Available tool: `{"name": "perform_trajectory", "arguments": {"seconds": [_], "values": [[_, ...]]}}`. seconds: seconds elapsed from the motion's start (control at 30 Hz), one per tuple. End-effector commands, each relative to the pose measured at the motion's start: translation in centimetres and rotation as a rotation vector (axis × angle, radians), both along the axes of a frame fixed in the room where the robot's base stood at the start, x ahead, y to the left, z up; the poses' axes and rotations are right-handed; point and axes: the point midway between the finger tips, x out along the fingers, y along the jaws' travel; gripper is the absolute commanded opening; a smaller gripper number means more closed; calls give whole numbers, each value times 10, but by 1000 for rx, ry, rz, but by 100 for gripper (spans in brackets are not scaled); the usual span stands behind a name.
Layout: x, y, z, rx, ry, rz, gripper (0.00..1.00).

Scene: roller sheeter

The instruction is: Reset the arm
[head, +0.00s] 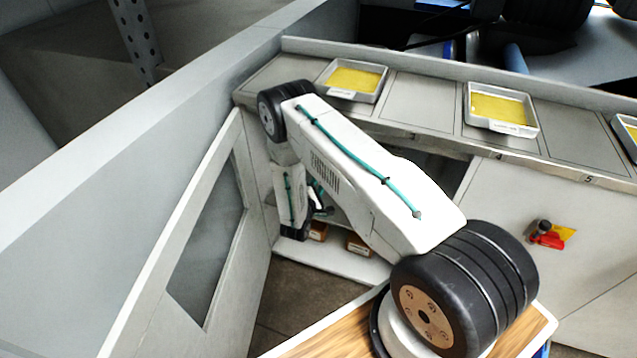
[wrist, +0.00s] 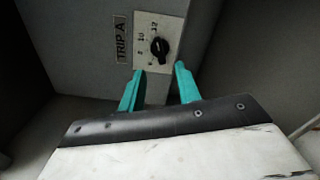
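My arm reaches from the wooden-topped base at the lower right, bends over and points down into the open bay in the head view. My gripper (wrist: 160,70) shows two teal fingers in the wrist view, spread apart with nothing between them. A black rotary knob (wrist: 159,47) on a pale dial plate (wrist: 146,28) with numbers sits just beyond the fingertips, apart from them as far as I can see. A label reading "TRIP A" (wrist: 122,37) is left of the plate. In the head view the gripper (head: 320,205) is small and partly hidden by my arm.
A grey door panel (head: 185,255) stands left of the arm. Small brown boxes (head: 359,244) sit on a low shelf (head: 335,262). Trays with yellow sheets (head: 352,80) (head: 500,108) line the counter above.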

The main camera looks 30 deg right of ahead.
Motion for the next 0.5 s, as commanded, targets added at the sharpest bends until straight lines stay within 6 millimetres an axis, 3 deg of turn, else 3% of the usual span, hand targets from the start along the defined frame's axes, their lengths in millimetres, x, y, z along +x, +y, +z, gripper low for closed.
{"name": "perform_trajectory", "arguments": {"seconds": [0.37,0.43,0.5], "values": [[-1,-1,-1,-31,51,-5,34],[-13,-7,-5,-61,122,-59,34],[-37,-17,-10,-85,213,-138,34]]}}
